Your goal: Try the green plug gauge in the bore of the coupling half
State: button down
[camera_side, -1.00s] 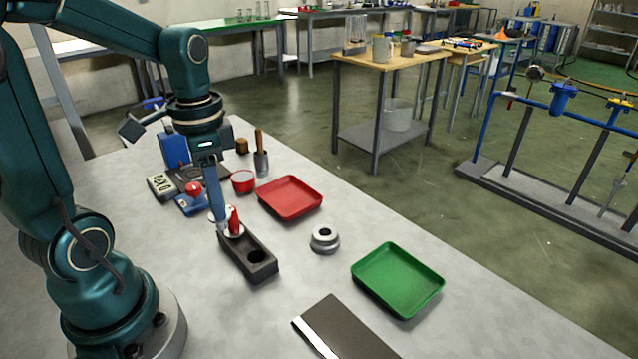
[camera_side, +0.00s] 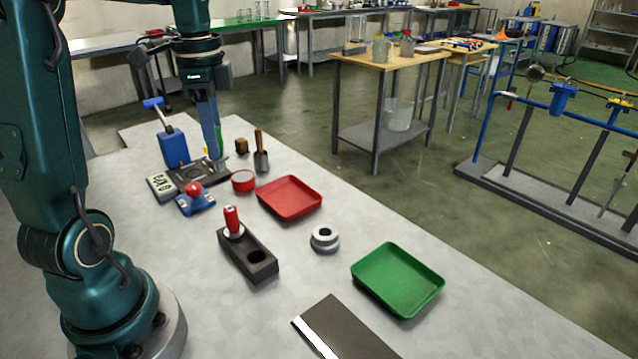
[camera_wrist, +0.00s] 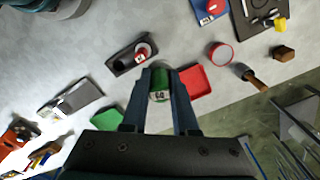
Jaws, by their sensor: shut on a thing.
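My gripper (camera_side: 212,154) is shut on the green plug gauge (camera_wrist: 160,83), whose pale lettered end shows between the fingers in the wrist view. In the side view only a green sliver of the gauge (camera_side: 219,137) shows behind the fingers. My gripper is in the air toward the back of the table, away from the coupling half. The coupling half (camera_side: 324,239), a grey stepped ring with its bore facing up, stands on the table between the trays. I cannot make it out in the wrist view. A black block (camera_side: 240,258) holds a red plug gauge (camera_side: 232,221) upright; its front hole is empty.
A red tray (camera_side: 289,197) and a green tray (camera_side: 398,281) lie right of the block. A dark flat plate (camera_side: 350,331) lies at the front. Behind are a red round tin (camera_side: 243,181), a blue device with a red knob (camera_side: 195,199) and a wooden-handled tool (camera_side: 261,152).

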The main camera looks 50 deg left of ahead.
jog(key=w+d+f+m, duration=0.2)
jog(key=w+d+m, duration=0.35)
jog(key=w, duration=0.35)
jog(key=shift+w+d+f+m, duration=0.4)
jog(key=shift+w+d+f, duration=0.05)
jog(key=shift+d+f, duration=1)
jog(key=shift+w+d+f+m, duration=0.45)
jog(key=shift+d+f, duration=0.85)
jog(key=shift+f, duration=0.3)
jog(key=shift+w+d+f+m, duration=0.4)
jog(key=shift+d+f, duration=1)
jog(key=shift+f, duration=0.1)
jog(key=shift+f, duration=1.05)
jog(key=shift+r, duration=0.6)
jog(key=shift+r, duration=0.4)
jog(key=shift+r, duration=0.35)
jog(key=shift+r, duration=0.7)
jog(key=shift+r, duration=0.45)
